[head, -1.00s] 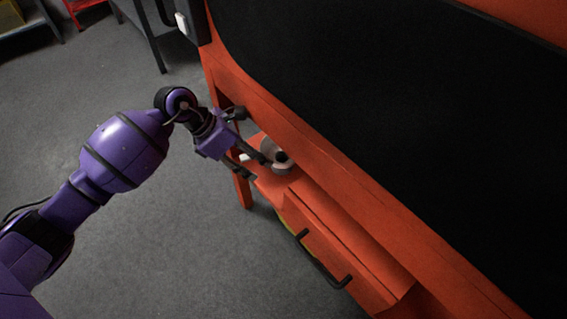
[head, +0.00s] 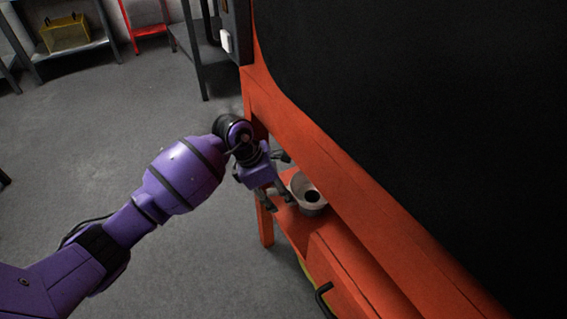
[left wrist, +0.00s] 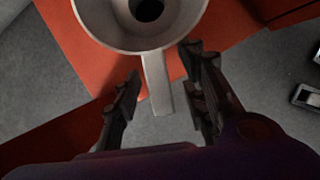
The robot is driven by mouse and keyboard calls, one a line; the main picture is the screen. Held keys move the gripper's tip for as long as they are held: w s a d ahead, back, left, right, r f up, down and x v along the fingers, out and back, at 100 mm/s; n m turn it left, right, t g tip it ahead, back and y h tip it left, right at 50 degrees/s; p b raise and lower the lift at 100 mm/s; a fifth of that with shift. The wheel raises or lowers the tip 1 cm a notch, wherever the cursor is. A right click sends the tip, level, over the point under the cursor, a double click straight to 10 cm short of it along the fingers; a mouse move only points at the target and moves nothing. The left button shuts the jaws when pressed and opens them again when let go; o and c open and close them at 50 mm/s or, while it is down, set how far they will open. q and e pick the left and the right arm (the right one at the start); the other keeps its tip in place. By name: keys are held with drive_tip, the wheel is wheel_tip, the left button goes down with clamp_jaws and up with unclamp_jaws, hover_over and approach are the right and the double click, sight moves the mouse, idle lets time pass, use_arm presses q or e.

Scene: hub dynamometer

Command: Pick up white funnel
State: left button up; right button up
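The white funnel (head: 308,193) sits on the orange shelf under the bench top, its bowl open upward. In the left wrist view the funnel (left wrist: 120,38) is at the top, with its dark hole and a flat handle tab (left wrist: 157,85) pointing toward me. My left gripper (head: 279,201) is at the funnel's near left side. In the left wrist view the left gripper (left wrist: 163,88) is open, its fingers on either side of the handle tab with gaps visible. My right gripper does not show.
The orange bench (head: 330,165) with a large black panel (head: 430,110) rises over the shelf (head: 292,225). A drawer with a black handle (head: 324,298) is in front. Grey floor (head: 90,150) is free at left. A shelf rack with a yellow box (head: 66,34) stands far back.

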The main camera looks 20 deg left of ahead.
use_arm(q)
drive_tip(key=shift+w+d+r, duration=0.1)
drive_tip(key=shift+w+r, duration=0.1)
drive_tip(key=shift+r, duration=0.1)
clamp_jaws()
